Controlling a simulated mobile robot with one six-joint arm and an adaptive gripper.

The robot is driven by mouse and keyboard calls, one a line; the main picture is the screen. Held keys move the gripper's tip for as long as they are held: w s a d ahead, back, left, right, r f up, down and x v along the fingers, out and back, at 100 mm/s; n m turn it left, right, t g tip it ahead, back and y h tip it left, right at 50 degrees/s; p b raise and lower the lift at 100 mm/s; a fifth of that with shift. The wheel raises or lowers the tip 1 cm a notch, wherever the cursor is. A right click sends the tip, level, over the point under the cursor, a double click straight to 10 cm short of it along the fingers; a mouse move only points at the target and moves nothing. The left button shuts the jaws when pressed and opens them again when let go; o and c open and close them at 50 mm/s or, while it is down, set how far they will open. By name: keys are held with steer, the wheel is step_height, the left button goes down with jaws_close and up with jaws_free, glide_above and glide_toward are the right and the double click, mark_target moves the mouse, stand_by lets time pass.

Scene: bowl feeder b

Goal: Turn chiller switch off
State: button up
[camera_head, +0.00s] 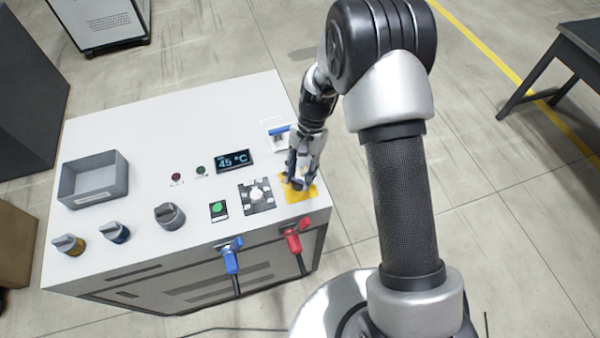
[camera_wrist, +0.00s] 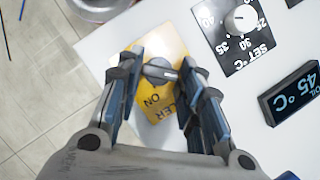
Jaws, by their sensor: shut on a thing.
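The chiller switch is a dark grey rotary knob (camera_wrist: 158,69) on a yellow plate (camera_wrist: 176,46). In the wrist view, "ON" and part of a longer word show upside down on the plate, and the knob's pale mark lies to its right side. My gripper (camera_wrist: 160,68) has its fingers on both sides of the knob and is shut on it. In the head view my gripper (camera_head: 297,183) reaches down to the yellow plate (camera_head: 303,195) at the right end of the white panel, and hides most of the knob.
Near the switch are a set-temperature dial (camera_head: 257,195), a display reading 45 °C (camera_head: 236,161), a green button (camera_head: 218,208) and a blue-handled part (camera_head: 280,130). Blue (camera_head: 231,260) and red (camera_head: 293,241) valve handles stick out in front. A grey tray (camera_head: 93,179) sits at the left.

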stand_by(0.3)
steer(key=o, duration=1.1)
steer(key=shift+r, duration=0.1)
steer(key=v, duration=1.1)
steer(key=shift+w+d+r, duration=0.15)
steer(key=shift+w+r, duration=0.05)
steer(key=shift+r, duration=0.15)
